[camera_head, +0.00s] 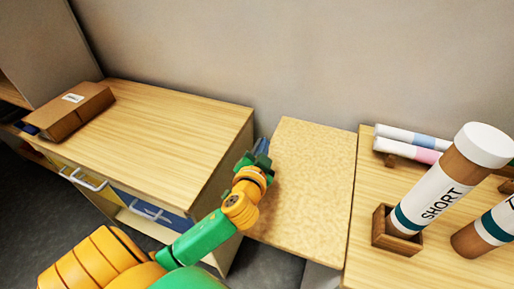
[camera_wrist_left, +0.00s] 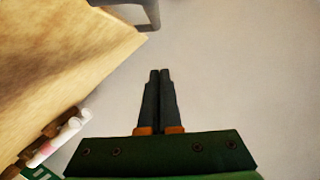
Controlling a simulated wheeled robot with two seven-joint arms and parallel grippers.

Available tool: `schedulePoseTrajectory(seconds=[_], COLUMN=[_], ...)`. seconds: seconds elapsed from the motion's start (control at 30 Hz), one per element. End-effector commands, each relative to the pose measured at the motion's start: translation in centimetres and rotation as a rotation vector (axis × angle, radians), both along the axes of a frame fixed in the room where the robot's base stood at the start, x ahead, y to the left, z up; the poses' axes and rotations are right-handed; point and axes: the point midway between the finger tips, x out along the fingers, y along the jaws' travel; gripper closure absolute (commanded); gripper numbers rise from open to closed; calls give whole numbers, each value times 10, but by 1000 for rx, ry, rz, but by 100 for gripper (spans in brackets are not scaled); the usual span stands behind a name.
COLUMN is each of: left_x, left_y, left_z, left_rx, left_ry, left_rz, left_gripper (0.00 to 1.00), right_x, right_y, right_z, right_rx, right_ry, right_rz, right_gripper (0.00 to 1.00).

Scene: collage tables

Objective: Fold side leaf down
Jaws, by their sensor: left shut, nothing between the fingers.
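The side leaf (camera_head: 305,185) is a pale speckled wooden panel. It sticks out from the left edge of the right-hand table (camera_head: 390,255) and looks roughly level with its top. My left gripper (camera_head: 262,146) is at the leaf's left edge, near its far half. Its fingers are together and empty. In the left wrist view the shut fingers (camera_wrist_left: 160,75) point at bare grey surface, with a wooden surface (camera_wrist_left: 60,50) to their left. Whether the fingers touch the leaf, and the leaf's underside, cannot be seen. My right gripper is not in view.
A wooden cabinet (camera_head: 170,125) with drawers stands left, a narrow gap from the leaf. A cardboard box (camera_head: 70,110) lies on it. A SHORT tube (camera_head: 440,195) stands in a wooden holder on the right table, with paper rolls (camera_head: 410,138) behind. The leaf's top is clear.

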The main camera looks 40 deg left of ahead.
Motion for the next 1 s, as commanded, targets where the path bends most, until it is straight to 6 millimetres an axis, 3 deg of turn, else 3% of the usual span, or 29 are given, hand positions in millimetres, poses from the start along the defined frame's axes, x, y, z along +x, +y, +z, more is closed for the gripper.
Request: schedulePoseTrajectory(seconds=[0.07, 0.13, 0.3, 0.77, 1.0], left_x=[15, 10, 7, 7, 19], left_y=[7, 14, 24, 26, 28], left_z=[-1, -17, -33, -38, -61], left_rx=[2, 4, 1, -2, -63], left_ry=[0, 6, 4, 1, -15], left_rz=[3, 2, 2, 0, 1], left_gripper=[100, 100, 100, 100, 100], right_x=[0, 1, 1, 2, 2], right_y=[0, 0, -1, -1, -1], right_z=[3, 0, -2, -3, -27], right_rx=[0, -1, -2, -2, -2], right_ry=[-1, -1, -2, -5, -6], right_rz=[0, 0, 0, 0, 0], right_gripper=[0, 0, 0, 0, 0])
